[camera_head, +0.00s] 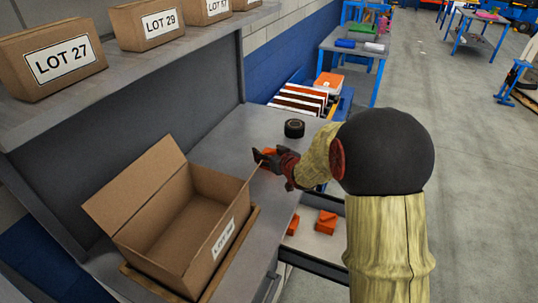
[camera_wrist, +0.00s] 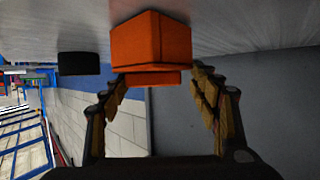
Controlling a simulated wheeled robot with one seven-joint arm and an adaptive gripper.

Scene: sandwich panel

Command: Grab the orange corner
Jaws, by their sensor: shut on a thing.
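The orange corner (camera_wrist: 150,42) is a small blocky piece at the fingertips in the wrist view. Only a sliver of orange shows at my gripper (camera_head: 268,160) in the head view, mostly hidden by the fingers. My gripper, also seen in the wrist view (camera_wrist: 158,82), is shut on the orange corner, with one finger on each side of its narrower part. The gripper is low over the grey bench top, right of the open cardboard box (camera_head: 180,235). Whether the corner touches the bench cannot be told.
A black roll (camera_head: 294,128) stands on the bench beyond my gripper; it also shows in the wrist view (camera_wrist: 79,63). More orange pieces (camera_head: 326,222) lie in an open drawer (camera_head: 312,243) below the bench. Labelled boxes (camera_head: 60,65) line the shelf above.

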